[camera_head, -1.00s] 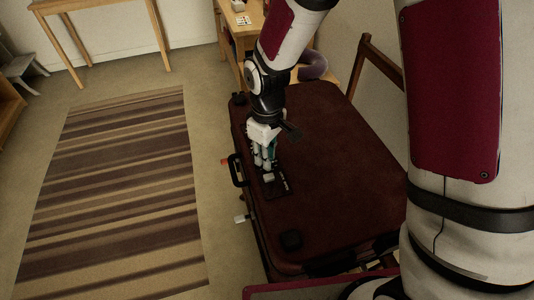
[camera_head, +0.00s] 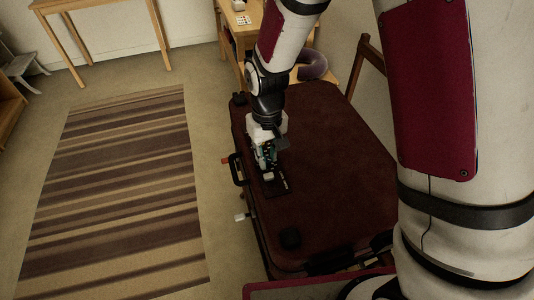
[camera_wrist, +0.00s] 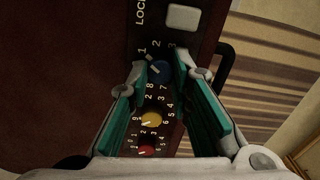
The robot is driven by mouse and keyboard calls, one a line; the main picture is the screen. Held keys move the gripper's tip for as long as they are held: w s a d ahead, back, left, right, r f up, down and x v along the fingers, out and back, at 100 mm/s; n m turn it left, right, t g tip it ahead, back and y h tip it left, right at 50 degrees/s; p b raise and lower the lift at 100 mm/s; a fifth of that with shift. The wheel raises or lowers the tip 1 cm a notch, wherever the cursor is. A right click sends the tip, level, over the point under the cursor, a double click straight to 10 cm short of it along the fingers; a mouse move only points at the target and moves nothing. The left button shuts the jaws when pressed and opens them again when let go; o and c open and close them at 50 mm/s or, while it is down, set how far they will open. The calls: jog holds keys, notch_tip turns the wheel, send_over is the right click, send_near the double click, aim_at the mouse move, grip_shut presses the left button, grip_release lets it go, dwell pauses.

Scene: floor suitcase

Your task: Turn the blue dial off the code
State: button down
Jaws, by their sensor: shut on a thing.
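The blue dial (camera_wrist: 160,73) sits on the suitcase's black lock panel (camera_wrist: 183,72), with digits printed around it. A pale mark shows on the dial, but I cannot read exactly which digit it points at. My gripper (camera_wrist: 162,66) has its two teal-padded fingers on either side of the blue dial, shut on it. In the head view my gripper (camera_head: 267,158) points down at the lock panel (camera_head: 277,187) and hides the dials.
A yellow dial (camera_wrist: 152,119) and a red dial (camera_wrist: 147,151) line up below the blue one. A pale square button (camera_wrist: 183,18) is above it. The dark red suitcase (camera_head: 335,165) has a side handle (camera_head: 236,169). A striped rug (camera_head: 120,200) lies left.

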aim_at(268, 160)
jog(key=c, duration=1.4)
grip_release()
jog(key=shift+c, duration=0.2)
jog(key=shift+r, duration=0.1)
notch_tip(268, 160, up, 12)
jog(key=s+d+r+m+t+p, duration=0.1)
jog(key=s+d+r+p, duration=0.2)
jog(key=s+d+r, duration=0.4)
jog(key=s+d+r+m+t+p, duration=0.15)
jog(key=s+r, duration=0.25)
jog(key=r, duration=0.5)
jog(key=s+d+r+t+p, duration=0.1)
jog(key=s+d+r+p, duration=0.1)
jog(key=s, duration=0.5)
jog(key=s+d+r+m+p, duration=0.1)
jog(key=s+d+r+p, duration=0.2)
jog(key=s, duration=0.4)
notch_tip(268, 160, up, 2)
jog(key=shift+s+d+r+t, duration=0.15)
jog(key=shift+s+d+t, duration=0.15)
jog(key=shift+d, duration=0.45)
